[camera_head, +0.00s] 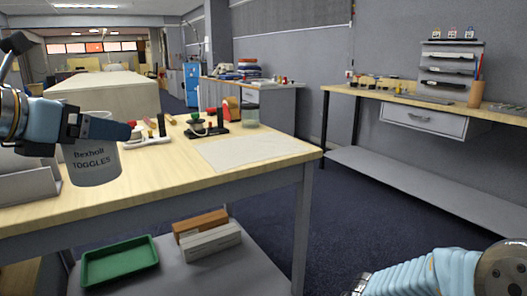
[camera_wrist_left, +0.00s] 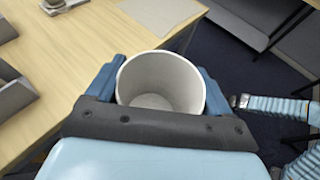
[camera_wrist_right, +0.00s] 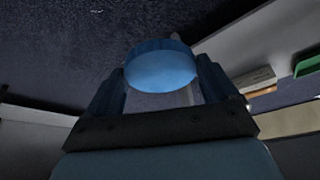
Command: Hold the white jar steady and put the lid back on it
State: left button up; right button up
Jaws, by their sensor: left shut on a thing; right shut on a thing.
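The white jar (camera_head: 92,163), labelled "Bexholt TOGGLES", is upright with an open mouth. In the left wrist view the jar (camera_wrist_left: 160,80) looks empty inside. My left gripper (camera_head: 103,128) is shut on it, with one finger on each side of the jar (camera_wrist_left: 160,95). The jar is at the left, over the table's near part; I cannot tell its height above the top. In the right wrist view my right gripper (camera_wrist_right: 163,85) is shut on a round blue lid (camera_wrist_right: 160,66). The head view shows only my right arm, at bottom right; gripper and lid are out of that view.
The wooden table (camera_head: 215,195) carries a pale cloth sheet (camera_head: 250,150), grey bins (camera_head: 28,185) and small tools (camera_head: 205,125). A green tray (camera_head: 118,262) and boxes (camera_head: 208,238) lie on its lower shelf. Open floor lies right of the table.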

jog(key=shift+w+a+f, duration=0.1)
jog(key=shift+w, duration=0.1)
jog(key=shift+s+f, duration=0.15)
pick_arm(q)
jog(key=w+d+f+n+y, duration=0.1)
jog(key=w+f, duration=0.5)
jog(key=f, duration=0.8)
jog(key=w+d+f+n+y, duration=0.2)
jog(key=w+f, duration=0.4)
jog(key=f, duration=0.8)
jog(key=w+d+f+n+t+y, duration=0.1)
jog(key=w+f, duration=0.5)
jog(key=f, duration=0.9)
jog(key=shift+d+n+y, duration=0.3)
jog(key=shift+d+y, duration=0.1)
jog(key=shift+y, duration=0.3)
pick_arm(e)
jog(key=s+f, duration=0.4)
jog(key=shift+f, duration=0.4)
pick_arm(q)
jog(key=s+d+f+m+g+h, duration=0.1)
jog(key=s+d+f+m+h, duration=0.3)
jog(key=d+f, duration=0.3)
jog(key=s+d+f+m+g+h, duration=0.2)
jog(key=s+d+f+m+h, duration=0.2)
jog(key=d+f, duration=0.3)
jog(key=shift+d+f+h, duration=0.25)
jog(key=shift+d+h, duration=0.15)
jog(key=shift+d, duration=0.5)
